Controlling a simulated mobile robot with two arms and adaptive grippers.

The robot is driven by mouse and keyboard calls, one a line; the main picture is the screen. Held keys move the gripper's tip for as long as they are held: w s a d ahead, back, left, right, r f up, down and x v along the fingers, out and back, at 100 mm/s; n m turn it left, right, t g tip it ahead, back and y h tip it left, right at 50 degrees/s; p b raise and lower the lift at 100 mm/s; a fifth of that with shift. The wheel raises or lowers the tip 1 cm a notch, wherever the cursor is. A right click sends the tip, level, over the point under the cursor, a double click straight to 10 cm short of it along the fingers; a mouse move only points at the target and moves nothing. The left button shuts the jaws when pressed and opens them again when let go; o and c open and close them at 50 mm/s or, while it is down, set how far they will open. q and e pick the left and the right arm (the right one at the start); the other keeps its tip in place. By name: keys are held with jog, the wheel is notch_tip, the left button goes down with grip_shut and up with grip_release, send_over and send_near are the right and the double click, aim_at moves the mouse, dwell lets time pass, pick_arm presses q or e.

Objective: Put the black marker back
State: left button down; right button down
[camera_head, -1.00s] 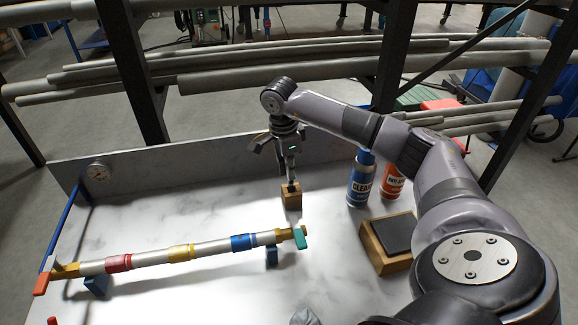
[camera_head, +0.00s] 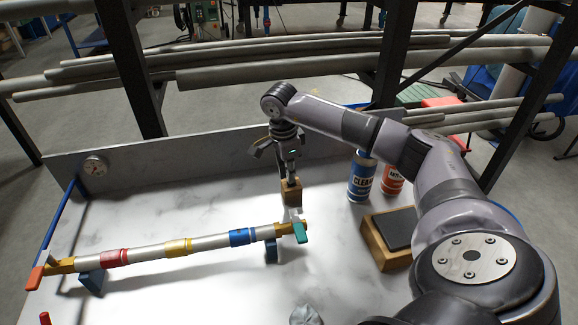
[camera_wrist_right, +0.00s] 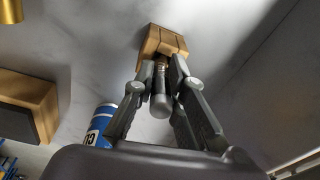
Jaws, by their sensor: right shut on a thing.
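My right gripper (camera_head: 289,170) is shut on the black marker (camera_wrist_right: 161,100), which stands roughly upright between its fingers. In the head view the marker is mostly hidden by the fingers. A small wooden block (camera_head: 291,193) is directly below the fingertips, and the marker's lower end meets it. The block (camera_wrist_right: 163,41) also shows at the far end of the marker in the right wrist view. I cannot tell how deep the marker sits in the block, or whether the block rests flat on the bench. My left gripper is not in view.
A pipe (camera_head: 210,244) with red, yellow and blue bands lies on supports at the front left, its teal handle near the block. Blue (camera_head: 362,178) and orange (camera_head: 392,179) cans and a dark-topped wooden box (camera_head: 388,240) stand right.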

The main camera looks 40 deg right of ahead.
dwell(0.4)
jog(key=c, duration=1.5)
grip_release()
jog(key=shift+c, duration=0.2)
jog(key=shift+r, duration=0.15)
notch_tip(320, 180, up, 12)
jog(key=a, duration=0.1)
jog(key=shift+a, duration=0.25)
jog(key=shift+f, duration=0.25)
